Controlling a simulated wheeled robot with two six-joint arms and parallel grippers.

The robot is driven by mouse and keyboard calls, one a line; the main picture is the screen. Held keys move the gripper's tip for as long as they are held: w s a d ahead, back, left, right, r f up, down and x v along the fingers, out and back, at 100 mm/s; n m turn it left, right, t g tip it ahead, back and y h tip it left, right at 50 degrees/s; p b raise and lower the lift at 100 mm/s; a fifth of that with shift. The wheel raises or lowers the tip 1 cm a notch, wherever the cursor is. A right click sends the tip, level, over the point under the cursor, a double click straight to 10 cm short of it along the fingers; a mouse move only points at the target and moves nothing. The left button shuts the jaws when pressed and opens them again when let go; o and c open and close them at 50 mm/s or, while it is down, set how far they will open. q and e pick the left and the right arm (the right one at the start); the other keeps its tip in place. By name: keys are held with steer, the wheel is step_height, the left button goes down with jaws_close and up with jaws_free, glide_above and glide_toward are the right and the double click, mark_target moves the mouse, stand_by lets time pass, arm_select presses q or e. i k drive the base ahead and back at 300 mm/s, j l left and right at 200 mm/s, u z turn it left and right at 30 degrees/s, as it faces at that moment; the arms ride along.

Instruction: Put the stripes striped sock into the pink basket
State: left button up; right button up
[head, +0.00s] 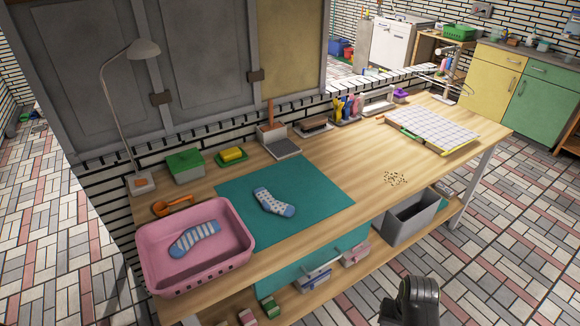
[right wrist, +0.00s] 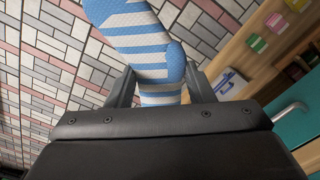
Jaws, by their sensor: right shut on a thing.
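In the right wrist view, my right gripper (right wrist: 160,78) is shut on a blue-and-white striped sock (right wrist: 130,38), whose toe or heel end is bluish. The floor and a shelf show beyond it. The held sock is out of the head view. The pink basket (head: 160,283) stands at the front left of the wooden table. A second blue-and-white striped sock (head: 195,238) lies inside the basket. A third, pale sock with blue ends (head: 272,202) lies on the teal mat; its fine pattern is too small to be sure of. My left gripper is out of view.
The teal mat (head: 315,190) covers the table's middle left. A lamp (head: 142,50), a green box (head: 185,165) and a yellow sponge (head: 232,154) stand behind the basket. A grid-patterned board (head: 435,125) lies at the right. A grey bin (head: 412,215) is on the lower shelf.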

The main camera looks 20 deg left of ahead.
mark_target(203, 266)
steer(key=k+j, duration=0.1)
steer(key=j, duration=0.25)
steer(key=k+j, duration=0.1)
steer(key=j, duration=0.3)
steer(key=k+j+z, duration=0.1)
steer(key=j, duration=0.25)
steer(key=k+j, duration=0.15)
steer(key=j, duration=0.2)
steer(key=k+j, duration=0.15)
steer(key=j, duration=0.2)
steer(key=k+j, duration=0.1)
steer(key=j, duration=0.25)
steer(key=j+z, duration=0.05)
